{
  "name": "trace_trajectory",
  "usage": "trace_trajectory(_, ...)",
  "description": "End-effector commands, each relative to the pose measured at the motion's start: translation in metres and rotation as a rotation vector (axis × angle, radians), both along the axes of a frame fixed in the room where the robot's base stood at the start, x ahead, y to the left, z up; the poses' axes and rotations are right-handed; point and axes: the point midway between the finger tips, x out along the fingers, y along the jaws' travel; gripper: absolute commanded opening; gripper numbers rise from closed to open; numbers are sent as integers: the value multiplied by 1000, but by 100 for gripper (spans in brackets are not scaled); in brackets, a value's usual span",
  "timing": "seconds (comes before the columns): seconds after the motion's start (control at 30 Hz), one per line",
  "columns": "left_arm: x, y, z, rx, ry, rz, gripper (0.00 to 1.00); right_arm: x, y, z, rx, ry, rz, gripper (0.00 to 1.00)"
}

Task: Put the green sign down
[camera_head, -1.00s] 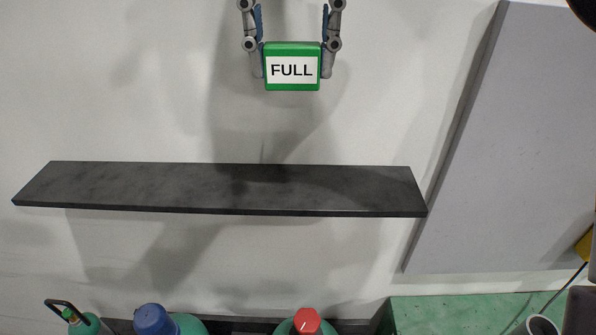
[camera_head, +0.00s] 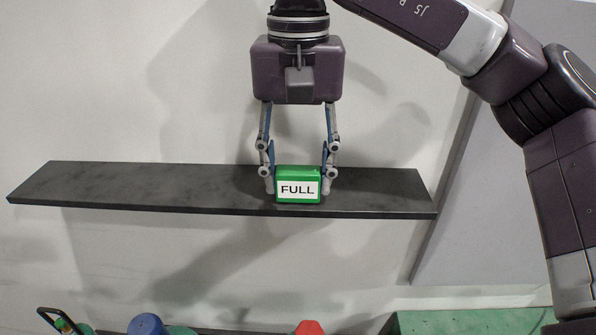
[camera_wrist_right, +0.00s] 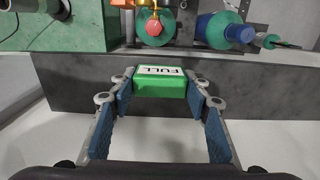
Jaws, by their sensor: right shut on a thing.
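The green sign (camera_head: 298,197) is a small block with a white label reading FULL. It is at the dark shelf (camera_head: 130,188), right of the shelf's middle, upright with its label facing out. My right gripper (camera_head: 298,186) comes from above and is shut on the sign, one finger on each side. In the right wrist view the sign (camera_wrist_right: 160,86) sits between the blue finger pads over the dark shelf (camera_wrist_right: 80,92). Whether its base touches the shelf is hard to tell. My left gripper is not in view.
The shelf is bare on both sides of the sign. A grey panel (camera_head: 480,220) is at the right and a green surface (camera_head: 470,322) at the lower right.

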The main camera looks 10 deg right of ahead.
Motion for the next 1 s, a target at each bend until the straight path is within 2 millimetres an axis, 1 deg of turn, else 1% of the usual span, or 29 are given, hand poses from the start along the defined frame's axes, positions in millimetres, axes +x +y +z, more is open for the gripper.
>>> trace_trajectory(0.03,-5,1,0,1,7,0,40,0,0,-2,1,0,0,20)
trace_trajectory(0.1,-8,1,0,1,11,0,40,0,0,-2,2,-2,0,20)
trace_trajectory(0.27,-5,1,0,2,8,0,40,0,0,-2,2,-2,0,20)
trace_trajectory(0.4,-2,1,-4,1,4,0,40,0,0,-7,1,0,0,20)
trace_trajectory(0.43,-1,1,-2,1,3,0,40,0,0,-5,1,-1,0,47)
trace_trajectory(0.57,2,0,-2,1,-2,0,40,0,0,-5,1,-1,0,62)
trace_trajectory(0.83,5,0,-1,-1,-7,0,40,0,0,-4,1,-1,0,62)
trace_trajectory(0.93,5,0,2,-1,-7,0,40,0,0,1,0,-2,-1,62)
trace_trajectory(1.0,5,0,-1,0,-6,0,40,1,0,8,0,-3,-3,62)
